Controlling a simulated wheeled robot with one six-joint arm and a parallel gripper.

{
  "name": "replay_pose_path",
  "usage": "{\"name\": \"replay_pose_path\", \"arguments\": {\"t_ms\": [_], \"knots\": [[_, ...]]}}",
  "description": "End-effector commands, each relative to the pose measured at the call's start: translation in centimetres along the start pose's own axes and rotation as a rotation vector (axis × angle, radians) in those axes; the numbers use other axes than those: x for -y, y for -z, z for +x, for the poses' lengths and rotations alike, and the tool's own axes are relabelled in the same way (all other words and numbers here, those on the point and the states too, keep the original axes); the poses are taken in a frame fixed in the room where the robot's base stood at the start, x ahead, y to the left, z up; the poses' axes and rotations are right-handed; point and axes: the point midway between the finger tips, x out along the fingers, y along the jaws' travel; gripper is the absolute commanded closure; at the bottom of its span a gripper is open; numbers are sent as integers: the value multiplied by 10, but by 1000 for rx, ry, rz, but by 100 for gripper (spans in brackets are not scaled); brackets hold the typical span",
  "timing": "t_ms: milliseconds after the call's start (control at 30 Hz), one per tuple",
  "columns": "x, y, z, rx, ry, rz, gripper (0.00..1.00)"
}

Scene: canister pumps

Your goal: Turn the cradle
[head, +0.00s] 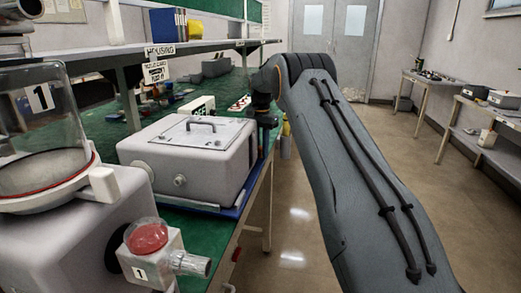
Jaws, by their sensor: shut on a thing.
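A large grey housing (190,150) with a lid and a carrying handle sits on the green bench. A blue base (232,212) shows under its front right edge and looks like the cradle; most of it is hidden under the housing. My arm reaches forward from the lower right and bends down at the housing's far right corner. My gripper (265,121) is small and dark there, beside the housing. It is shut on a part at the cradle's right side, but its fingertips and the held part are hard to make out.
A pump with a clear canister (38,115) marked 1 and a red-capped fitting (148,238) stands close at the left. The floor (295,215) to the right is open; side tables stand along the right wall.

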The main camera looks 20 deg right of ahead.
Motion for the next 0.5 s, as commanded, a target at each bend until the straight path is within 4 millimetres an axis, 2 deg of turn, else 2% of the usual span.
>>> {"name": "replay_pose_path", "arguments": {"t_ms": [33, 133, 167, 233, 500], "knots": [[7, -2, -2, -5, 15, -5, 100], [8, -2, -3, -7, 16, -5, 100], [8, -1, -3, -8, 17, -5, 73], [7, -1, -3, -8, 17, -4, 61], [0, 5, -2, -6, 10, 5, 60]]}}
